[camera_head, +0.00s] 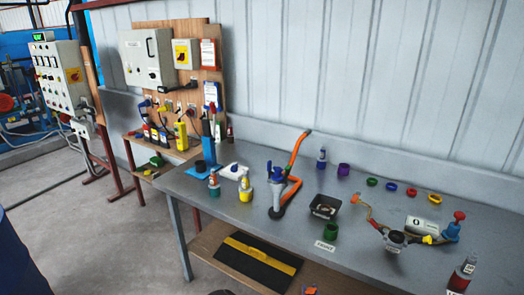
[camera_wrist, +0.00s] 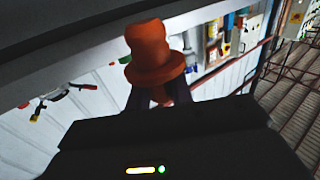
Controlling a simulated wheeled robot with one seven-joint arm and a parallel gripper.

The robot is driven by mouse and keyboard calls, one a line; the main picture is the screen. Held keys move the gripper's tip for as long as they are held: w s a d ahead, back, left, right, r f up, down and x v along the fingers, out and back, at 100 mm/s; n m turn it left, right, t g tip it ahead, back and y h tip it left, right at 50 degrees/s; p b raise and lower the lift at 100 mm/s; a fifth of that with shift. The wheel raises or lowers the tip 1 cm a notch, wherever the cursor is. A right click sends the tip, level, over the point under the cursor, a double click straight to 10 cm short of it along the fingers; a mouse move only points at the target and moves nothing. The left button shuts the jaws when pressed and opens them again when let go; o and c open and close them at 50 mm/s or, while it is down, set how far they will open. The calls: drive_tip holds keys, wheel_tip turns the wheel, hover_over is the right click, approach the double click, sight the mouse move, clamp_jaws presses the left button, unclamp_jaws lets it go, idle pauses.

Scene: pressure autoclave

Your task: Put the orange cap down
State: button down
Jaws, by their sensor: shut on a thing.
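The orange cap (camera_wrist: 150,45) shows in the wrist view, with a rounded top and a wider brim. My gripper (camera_wrist: 152,98) is shut on it. The narrow lower part of the cap sits between the dark fingers. The cap is held clear, with the wall and bench things far behind it.
In the head view a grey bench (camera_head: 290,240) runs along the wall. It holds an orange-hosed blue fitting (camera_head: 277,185), a black tray (camera_head: 324,207), a green cup (camera_head: 331,231), a purple cup (camera_head: 344,170) and coloured rings (camera_head: 391,187). Bare bench lies between them.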

drive_tip(key=shift+s+a, duration=0.1)
drive_tip(key=shift+s, duration=0.1)
idle(0.3)
drive_tip(key=s+f, duration=0.4)
drive_tip(key=f, duration=0.1)
drive_tip(key=shift+f, duration=0.2)
idle(0.6)
